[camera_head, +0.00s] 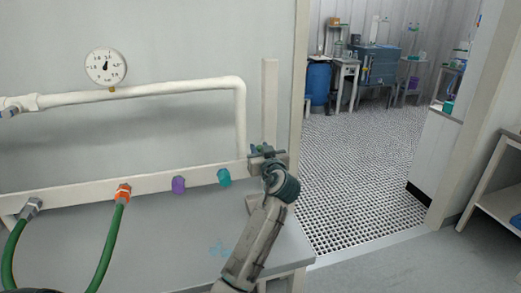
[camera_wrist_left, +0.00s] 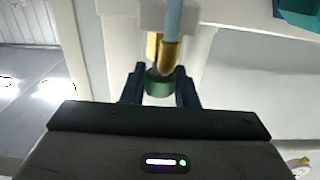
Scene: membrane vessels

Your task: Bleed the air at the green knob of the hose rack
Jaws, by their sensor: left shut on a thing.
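The hose rack (camera_head: 148,186) is a pale bar along the wall at the left of the head view. My left gripper (camera_head: 262,152) is at its right end. In the left wrist view, the green knob (camera_wrist_left: 159,84) sits between the two dark blue fingers of the left gripper (camera_wrist_left: 160,88), which is shut on it. A brass fitting (camera_wrist_left: 169,55) with a light blue stem stands just beyond the knob. In the head view my gripper mostly hides the knob. My right gripper is in neither view.
The rack also carries a teal cap (camera_head: 224,176), a purple cap (camera_head: 178,185) and an orange coupling (camera_head: 123,193) with a green hose (camera_head: 108,245). A round gauge (camera_head: 105,67) tops the white pipe (camera_head: 150,90). A doorway opens onto grated floor (camera_head: 365,175) at the right.

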